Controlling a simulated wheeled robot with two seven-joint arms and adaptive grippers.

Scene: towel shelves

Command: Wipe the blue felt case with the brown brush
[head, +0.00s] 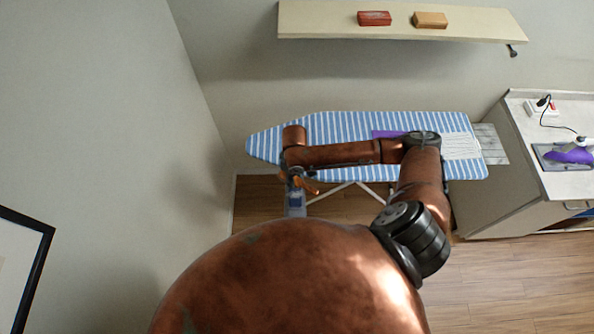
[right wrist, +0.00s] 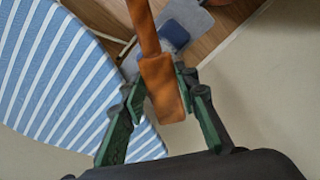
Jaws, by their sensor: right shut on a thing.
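My right gripper (head: 296,179) is low, just off the front left edge of the ironing board in the head view. It is shut on a brown brush (head: 311,189). In the right wrist view the brush (right wrist: 161,88) sits between the green fingers of the gripper (right wrist: 158,84), with a narrow part reaching away from me. A small blue item, seemingly the blue felt case (head: 295,199), is below the gripper on a grey surface. The case (right wrist: 173,35) is partly hidden by the brush in the wrist view; I cannot tell whether they touch. My left gripper is out of view.
The striped ironing board (head: 345,124) carries a purple item (head: 385,134), partly behind my arm. A wall shelf (head: 330,20) holds a red block (head: 374,18) and an orange block (head: 430,19). A purple iron (head: 570,155) rests on the right cabinet (head: 545,183).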

